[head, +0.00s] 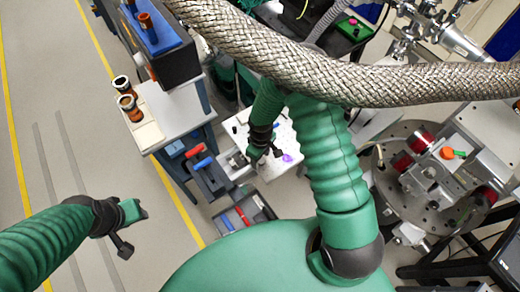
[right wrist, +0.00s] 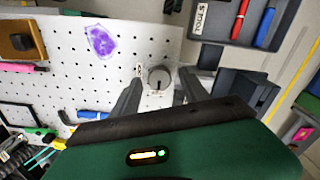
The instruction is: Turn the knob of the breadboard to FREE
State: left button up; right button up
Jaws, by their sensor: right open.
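The breadboard (head: 287,136) is a white perforated plate below my right arm in the head view. It fills the upper left of the right wrist view (right wrist: 120,60). The knob (right wrist: 159,77) is a small round grey-white piece with a dark mark, near the board's right edge. My right gripper (head: 264,156) is over the board. In the right wrist view its two dark fingers are open, one on each side of the knob, with gaps visible. I cannot read a FREE label. My left gripper (head: 128,228) hangs over bare floor at the left, away from the board; its jaws are unclear.
A purple patch (right wrist: 101,40) lies on the board. A tool tray (right wrist: 217,22) with red and blue tools stands beside it. A blue hex key (right wrist: 93,115) is near the board's lower edge. A braided hose (head: 300,80) crosses above my right arm. The floor at left is clear.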

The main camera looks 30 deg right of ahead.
notch_tip(320, 180, up, 16)
jog(key=b, duration=0.1)
jog(key=shift+w, duration=0.2)
jog(key=s+a+m+t+b, duration=0.1)
jog(key=s+m+t+b, duration=0.1)
jog(key=s+m, duration=0.3)
jog(key=s, duration=0.4)
jog(key=shift+s+a+r+t+b, duration=0.15)
jog(key=shift+s+a+t+b, duration=0.05)
jog(key=shift+s+t+b, duration=0.1)
jog(key=shift+s+r, duration=0.1)
jog(key=shift+s, duration=0.1)
jog(key=shift+w+a, duration=0.1)
dwell(0.4)
